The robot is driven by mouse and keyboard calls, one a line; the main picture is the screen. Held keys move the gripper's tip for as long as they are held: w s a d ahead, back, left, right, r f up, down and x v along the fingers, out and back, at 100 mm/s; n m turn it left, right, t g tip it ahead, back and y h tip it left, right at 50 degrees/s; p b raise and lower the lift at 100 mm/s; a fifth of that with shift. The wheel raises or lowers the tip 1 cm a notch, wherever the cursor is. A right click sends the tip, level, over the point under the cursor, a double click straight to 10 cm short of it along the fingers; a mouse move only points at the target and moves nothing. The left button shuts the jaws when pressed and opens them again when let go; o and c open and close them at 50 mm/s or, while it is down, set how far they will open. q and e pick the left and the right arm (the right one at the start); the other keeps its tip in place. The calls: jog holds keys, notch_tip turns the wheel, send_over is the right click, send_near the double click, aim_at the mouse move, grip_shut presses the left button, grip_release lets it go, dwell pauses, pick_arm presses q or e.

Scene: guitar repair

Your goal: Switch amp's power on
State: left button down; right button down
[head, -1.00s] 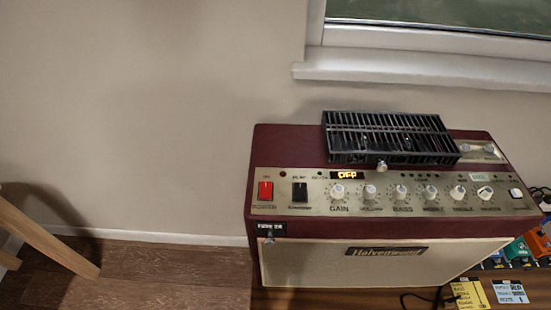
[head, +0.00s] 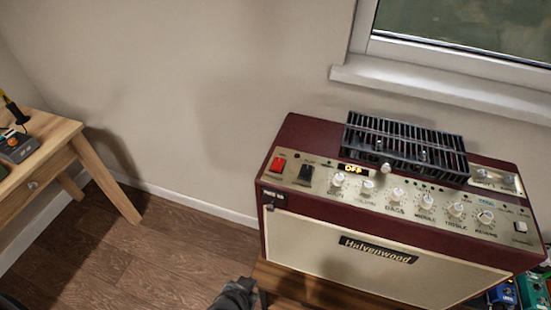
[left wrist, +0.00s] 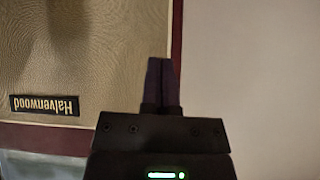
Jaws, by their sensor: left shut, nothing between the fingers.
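The maroon and cream Halvenwood amp (head: 380,255) stands at the right in the head view. Its red power switch (head: 278,164) is at the left end of the control panel, beside a black switch (head: 305,174). My left gripper (head: 240,290) shows at the bottom edge in the head view, low and in front of the amp's left side. In the left wrist view the shut, empty gripper (left wrist: 162,65) is in front of the upside-down amp front (left wrist: 80,60), near its edge. My right gripper is out of view.
A black slatted rack (head: 405,147) sits on top of the amp. A wooden table (head: 100,165) with tools stands at the left. Colourful pedals (head: 530,290) are at the lower right. Wall and window sill (head: 440,85) lie behind; the floor between is clear.

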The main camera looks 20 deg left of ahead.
pick_arm(q)
jog(key=w+r+t+p, duration=0.1)
jog(key=w+r+t, duration=0.3)
jog(key=r, duration=0.9)
jog(key=w+r+n+t+p, duration=0.1)
jog(key=w+r+t, duration=0.2)
jog(key=r, duration=1.1)
jog(key=shift+w+d+n+t, duration=0.2)
jog(key=shift+w+n+t, duration=0.1)
jog(key=shift+w+t, duration=0.1)
jog(key=shift+r, duration=0.1)
send_over(276, 169)
jog(key=s, duration=0.1)
jog(key=shift+s+f+b, duration=0.2)
jog(key=shift+f+b, duration=0.1)
jog(key=shift+f, duration=0.15)
jog(key=f, duration=0.1)
jog(key=w+f+b, duration=0.1)
jog(key=shift+w+f, duration=0.15)
jog(key=shift+f, duration=0.2)
jog(key=shift+w+f+b, duration=0.1)
jog(key=shift+f+b, duration=0.5)
jog(key=shift+f, duration=0.1)
